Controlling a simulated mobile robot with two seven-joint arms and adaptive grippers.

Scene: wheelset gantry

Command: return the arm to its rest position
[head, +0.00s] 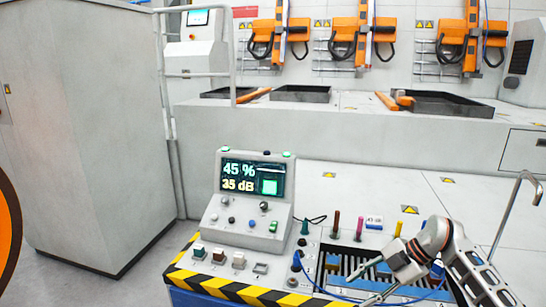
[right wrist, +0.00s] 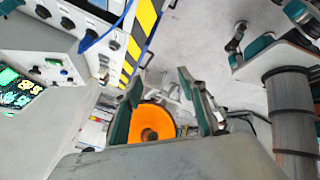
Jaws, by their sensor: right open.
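My right arm comes in from the lower right of the head view. Its right gripper (head: 368,284) is over the front part of the workbench, with the fingers pointing to the lower left. In the right wrist view the two fingers of the right gripper (right wrist: 160,76) stand apart with nothing held between them. An orange round part (right wrist: 153,124) with a dark centre shows behind the fingers, apart from them as far as I can tell. My left gripper cannot be made out in either view.
A console with a lit display (head: 252,178) stands left of my right gripper. A tool rack (head: 345,262) with upright coloured handles lies beside and under it. A thin hooked metal rod (head: 516,205) rises at right. A grey cabinet (head: 90,130) stands at left, with floor between.

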